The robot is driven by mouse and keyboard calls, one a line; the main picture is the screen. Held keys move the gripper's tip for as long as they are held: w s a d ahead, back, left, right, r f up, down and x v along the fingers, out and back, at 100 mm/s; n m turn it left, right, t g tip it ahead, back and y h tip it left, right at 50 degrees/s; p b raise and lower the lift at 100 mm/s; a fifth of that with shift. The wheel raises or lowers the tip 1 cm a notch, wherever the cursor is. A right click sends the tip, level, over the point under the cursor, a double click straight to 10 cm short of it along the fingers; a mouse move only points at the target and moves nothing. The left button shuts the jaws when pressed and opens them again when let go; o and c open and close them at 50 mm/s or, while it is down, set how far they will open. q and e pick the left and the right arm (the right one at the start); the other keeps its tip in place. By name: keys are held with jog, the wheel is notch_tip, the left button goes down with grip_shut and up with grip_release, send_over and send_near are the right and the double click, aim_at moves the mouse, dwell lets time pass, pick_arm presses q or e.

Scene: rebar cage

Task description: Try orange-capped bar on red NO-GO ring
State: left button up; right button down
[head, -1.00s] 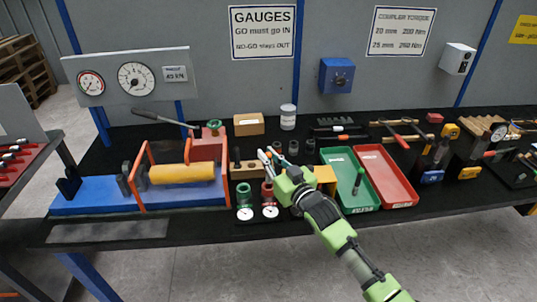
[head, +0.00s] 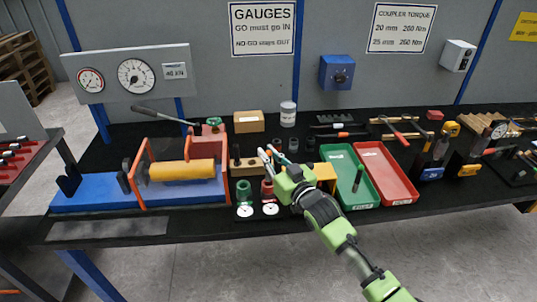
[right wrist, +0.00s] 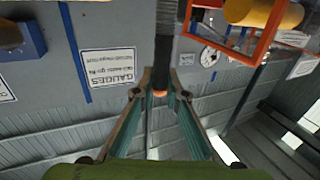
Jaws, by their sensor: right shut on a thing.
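My right gripper (head: 270,156) is above the front of the bench, over the gauge rings. In the right wrist view my gripper (right wrist: 160,84) is shut on a dark ribbed bar (right wrist: 163,48), with its orange cap (right wrist: 160,93) between the fingertips. The bar runs away from the gripper, and its far end is out of that view. In the head view the bar is not clearly visible. The red NO-GO ring (head: 267,188) stands just below the fingertips; whether the bar touches it I cannot tell. The green ring (head: 244,190) stands left of it. My left gripper is not in view.
White dials (head: 270,209) lie before the rings. A wooden block (head: 246,168) stands behind them. A blue machine with an orange frame and yellow roller (head: 182,171) is on the left. A green tray (head: 338,157) holding a dark bar and a red tray (head: 376,157) are right.

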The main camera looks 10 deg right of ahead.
jog(key=shift+r, duration=0.1)
dwell(0.6)
jog(key=shift+f+b, duration=1.4)
jog(key=shift+f, duration=0.75)
jog(key=c, duration=2)
grip_release()
jog(key=shift+o, duration=0.2)
jog(key=shift+f, duration=0.15)
jog(key=v, duration=1.2)
